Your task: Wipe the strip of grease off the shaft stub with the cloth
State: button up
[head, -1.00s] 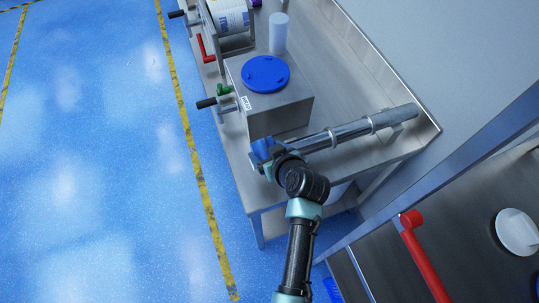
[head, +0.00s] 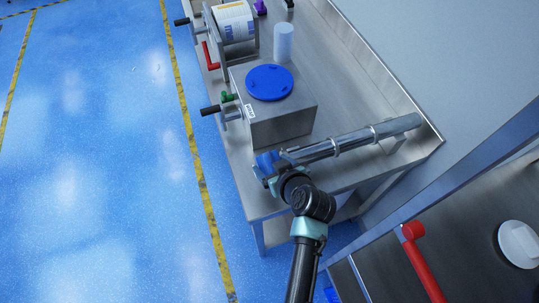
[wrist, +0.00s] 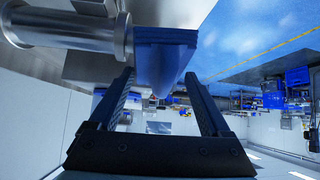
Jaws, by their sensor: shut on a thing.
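My gripper (wrist: 160,82) is shut on a folded blue cloth (wrist: 164,50), which sticks out beyond the fingers in the wrist view. In the head view the cloth (head: 266,162) is at the near left end of a grey metal shaft (head: 352,142), above the bench's front edge. In the wrist view the shaft's end and its round collar (wrist: 122,38) lie just left of the cloth. The cloth is very close to the collar; I cannot tell whether they touch. The grease strip does not show in either view.
The steel bench (head: 245,180) has a raised rim. A metal box with a blue round lid (head: 270,82) stands just behind the cloth, with a black-handled crank (head: 211,110) at its left. A white cylinder (head: 283,42) stands farther back. A red handle (head: 422,260) is at lower right.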

jog(key=shift+w+a+f+b, duration=0.1)
jog(key=shift+w+a+b, duration=0.1)
jog(key=shift+w+b, duration=0.25)
jog(key=shift+w+a+f+b, duration=0.15)
jog(key=shift+w+b, duration=0.1)
jog(key=shift+w, duration=0.4)
jog(key=shift+w+a+r+b, duration=0.1)
jog(key=shift+w+a+b, duration=0.15)
jog(key=shift+w, duration=0.3)
jog(key=shift+w+a+b, duration=0.1)
jog(key=shift+w+b, duration=0.25)
jog(key=shift+w, duration=0.2)
jog(key=shift+s+d+r+p, duration=0.1)
jog(key=shift+s+d+p, duration=0.2)
jog(key=shift+s, duration=0.45)
jog(key=shift+s+d+f+p, duration=0.15)
jog(key=shift+s+p, duration=0.2)
jog(key=shift+s, duration=0.4)
jog(key=shift+s+d+r+p, duration=0.15)
jog(key=shift+s+d+p, duration=0.15)
jog(key=shift+s, duration=0.45)
jog(key=shift+r, duration=0.1)
jog(key=shift+r+p, duration=1.7)
jog(key=shift+r, duration=0.3)
notch_tip(320, 180, up, 5)
jog(key=p, duration=0.4)
